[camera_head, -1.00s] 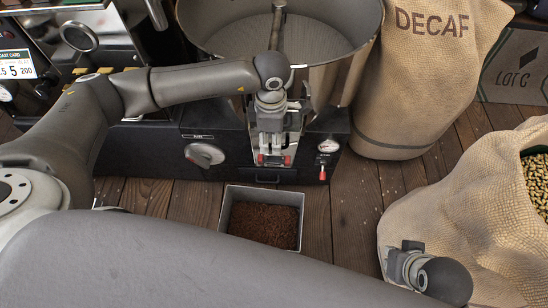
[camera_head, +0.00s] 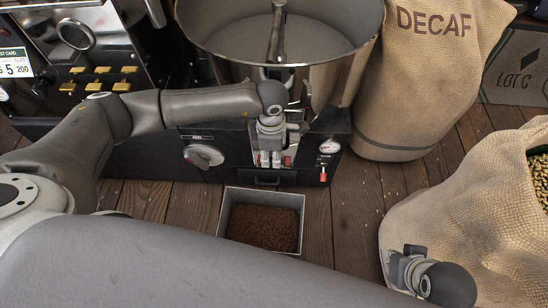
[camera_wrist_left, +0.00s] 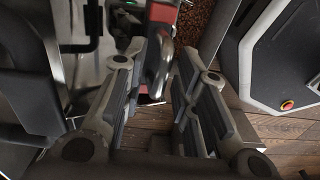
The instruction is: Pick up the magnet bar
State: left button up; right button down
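A red and metallic piece (camera_wrist_left: 157,60), which looks like the magnet bar, shows between the fingers in the left wrist view. Its ends are hidden or cut off. In the head view small red parts (camera_head: 287,160) show beside the fingertips, at the front of the black machine. My left gripper (camera_head: 275,158) points down there. Its fingers (camera_wrist_left: 158,100) stand apart in the left wrist view, on either side of the piece, with no clear grip on it. My right gripper (camera_head: 395,266) is partly visible at the lower right, in front of the burlap sack; its fingers cannot be made out.
A metal tray (camera_head: 301,215) of dark grounds stands on the plank floor below the machine (camera_head: 225,165). A large steel drum (camera_head: 330,75) sits above. A DECAF sack (camera_head: 420,90) and an open bean sack (camera_head: 470,200) stand at right. Bare planks (camera_head: 350,205) lie between.

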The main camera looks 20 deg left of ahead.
pick_arm(q)
grip_shut()
jog(key=shift+s, duration=0.1)
